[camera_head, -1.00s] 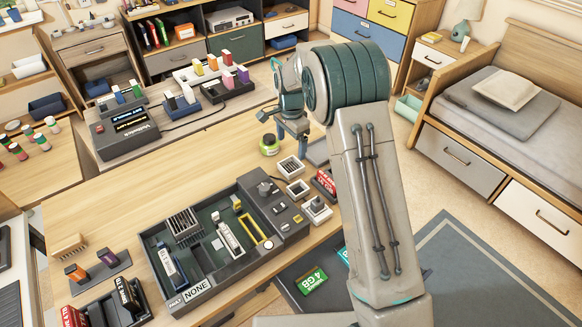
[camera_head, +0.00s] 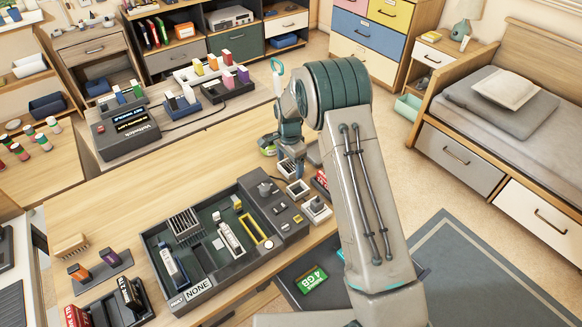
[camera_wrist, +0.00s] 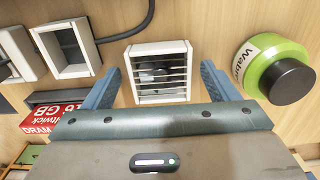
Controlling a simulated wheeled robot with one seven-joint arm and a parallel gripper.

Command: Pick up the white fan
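The white fan (camera_wrist: 158,50) shows in the wrist view as a boxy white frame with slats over a dark round centre. It sits on the wooden table. My gripper (camera_wrist: 160,72) is open, with one blue-grey finger at each side of the fan. I see a gap between each finger and the fan and nothing is held. In the head view my gripper (camera_head: 291,152) points down above the fan and hides much of it. How far the fingertips are above the table is hard to tell.
A green jar with a dark lid (camera_wrist: 285,72) stands close to the right finger. White square frames (camera_wrist: 66,48) and a red DRAM box (camera_wrist: 45,118) lie to the left. A dark cable runs behind the fan. A grey parts tray (camera_head: 215,245) fills the front of the table.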

